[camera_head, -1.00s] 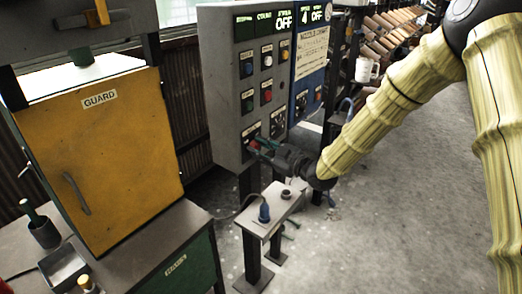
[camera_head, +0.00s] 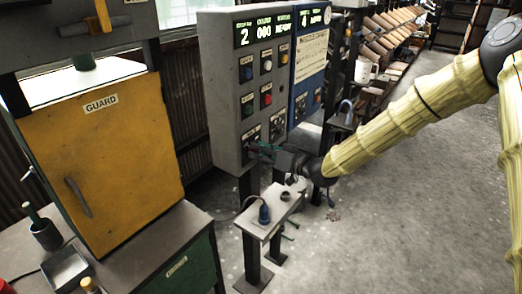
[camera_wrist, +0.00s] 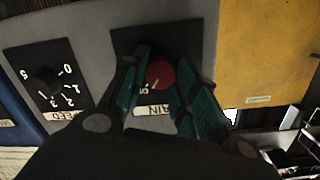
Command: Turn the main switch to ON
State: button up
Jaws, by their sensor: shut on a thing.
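The main switch is a red round knob (camera_wrist: 160,75) on a dark plate low on the grey control cabinet, with a partly covered label reading "...AIN" below it in the wrist view. My gripper (camera_wrist: 157,88) has its green fingers on both sides of the knob and is shut on it. In the head view my gripper (camera_head: 262,149) reaches the lower left of the grey cabinet (camera_head: 226,110), and its fingers hide the knob there. The cabinet's display (camera_head: 263,31) is lit, showing "2", "000" and a word I cannot read surely.
A speed dial (camera_wrist: 45,80) sits beside the switch. Coloured buttons (camera_head: 266,84) are above. A small stand (camera_head: 262,218) with a blue plug is below the gripper. A yellow guard door (camera_head: 100,160) is at left. The floor at right is clear.

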jog(key=shift+m, duration=1)
jog(key=o, duration=1)
jog(key=v, duration=1.2)
jog(key=shift+w+d+r, duration=0.1)
jog(key=shift+d, duration=0.05)
